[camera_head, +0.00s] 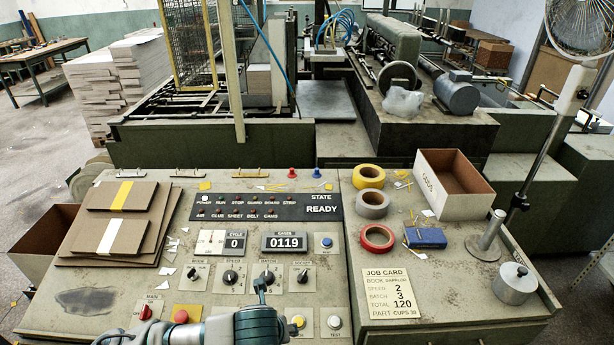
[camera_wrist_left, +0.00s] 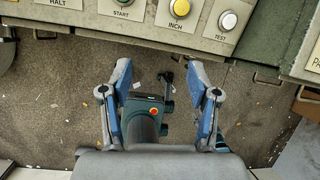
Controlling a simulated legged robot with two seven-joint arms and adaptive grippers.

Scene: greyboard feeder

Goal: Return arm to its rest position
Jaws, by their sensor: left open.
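My left gripper (camera_wrist_left: 160,78) shows in the left wrist view with its two blue-and-grey fingers wide apart and nothing between the tips. The fingers are seen against the floor, just off the front edge of the control panel (camera_wrist_left: 75,18). A dark part of my own body shows behind the gap between the fingers. In the head view my grey-and-teal arm lies across the bottom, over the front edge of the control panel (camera_head: 225,300). Its fingers cannot be made out there. My right gripper is in neither view.
The yellow INCH button (camera_head: 297,321) and white TEST button (camera_head: 334,321) are close to the arm. Brown boards (camera_head: 120,220) lie at left; tape rolls (camera_head: 372,205), an open box (camera_head: 452,185) and a metal weight (camera_head: 513,285) stand at right. Bare floor (camera_wrist_left: 260,110) shows below the panel.

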